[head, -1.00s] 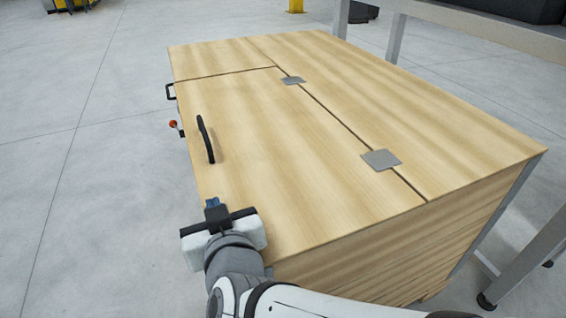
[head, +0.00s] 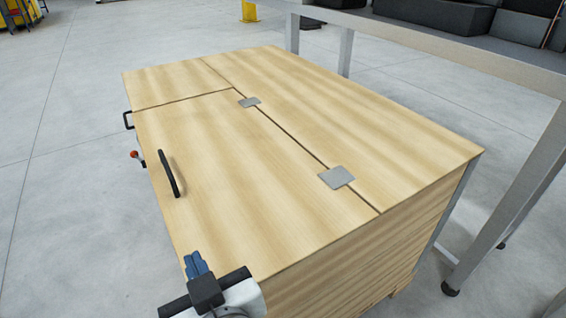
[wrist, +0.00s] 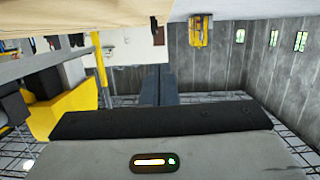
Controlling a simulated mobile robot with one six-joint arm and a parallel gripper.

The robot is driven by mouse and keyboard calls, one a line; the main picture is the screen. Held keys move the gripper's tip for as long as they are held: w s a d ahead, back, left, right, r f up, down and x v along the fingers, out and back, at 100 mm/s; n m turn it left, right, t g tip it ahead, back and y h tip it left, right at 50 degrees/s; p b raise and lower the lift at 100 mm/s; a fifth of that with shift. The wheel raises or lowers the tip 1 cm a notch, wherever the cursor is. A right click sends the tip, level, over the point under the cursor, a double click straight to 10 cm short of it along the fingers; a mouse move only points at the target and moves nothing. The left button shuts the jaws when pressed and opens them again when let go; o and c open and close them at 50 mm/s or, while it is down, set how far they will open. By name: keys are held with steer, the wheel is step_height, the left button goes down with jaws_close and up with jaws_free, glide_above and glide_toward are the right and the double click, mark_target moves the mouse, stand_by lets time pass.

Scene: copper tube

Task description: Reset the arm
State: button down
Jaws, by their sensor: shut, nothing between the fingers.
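My gripper (head: 197,265) shows at the bottom of the head view, with its blue fingers together and nothing between them. It is at the near left corner of a wooden cabinet (head: 250,190), by the lid's front edge. In the wrist view the fingers (wrist: 158,88) point away, shut and empty. The cabinet's hinged lid is down flat, with a black handle (head: 169,174) and two grey hinges (head: 337,177). A strip of wood (wrist: 70,15) shows at the top left of the wrist view.
A grey metal table frame (head: 500,200) stands close on the cabinet's right. A red knob (head: 134,154) and a second black handle (head: 128,120) stick out from the cabinet's left side. The floor on the left is clear.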

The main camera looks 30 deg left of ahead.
steer(key=shift+w+r, duration=0.2)
steer(key=shift+r, duration=0.05)
steer(key=w+d+r+m+h+p, duration=0.2)
steer(key=w+d+r+p, duration=0.1)
steer(key=w+r+p, duration=0.55)
steer(key=w+d+r+m+h+p, duration=0.35)
steer(key=w+d+p, duration=0.55)
steer(key=w+d, duration=0.3)
steer(key=d+r+m+g+h+p, duration=0.1)
steer(key=d+r+m+h+p, duration=0.1)
steer(key=d, duration=0.6)
steer(key=d+r+m+g+h+p, duration=0.1)
steer(key=d+r+m+h+p, duration=0.2)
steer(key=d, duration=0.6)
steer(key=d+r+m+g+h+p, duration=0.2)
steer(key=d+p, duration=0.4)
steer(key=d, duration=0.3)
steer(key=shift+s+r+m+h, duration=0.25)
steer(key=shift+r+m+h, duration=0.15)
steer(key=shift+h, duration=0.25)
